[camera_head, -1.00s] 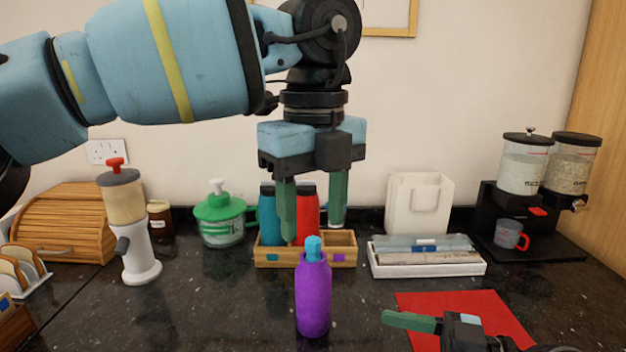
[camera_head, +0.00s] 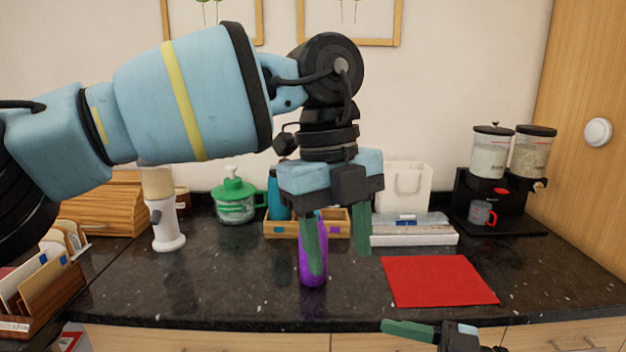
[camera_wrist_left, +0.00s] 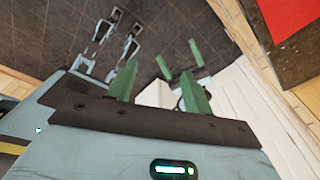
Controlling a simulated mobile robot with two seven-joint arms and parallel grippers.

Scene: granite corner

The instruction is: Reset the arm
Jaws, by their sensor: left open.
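My left gripper (camera_head: 338,250) hangs fingers down from the blue arm at the middle of the head view. Its two green fingers are apart with nothing between them. The left finger passes in front of the purple bottle (camera_head: 322,272), which stands upright on the counter and is partly hidden. In the left wrist view the same gripper (camera_wrist_left: 158,75) shows both fingers spread and empty. My right gripper (camera_head: 408,330) is at the bottom edge of the head view, where one green finger shows; its jaw opening is unclear.
A wooden crate (camera_head: 281,230) with a teal bottle (camera_head: 273,198) stands behind the gripper. A red mat (camera_head: 438,281) lies to the right on the dark counter (camera_head: 220,285). Dispensers (camera_head: 492,152) stand at the back right, and a card holder (camera_head: 52,293) at the left.

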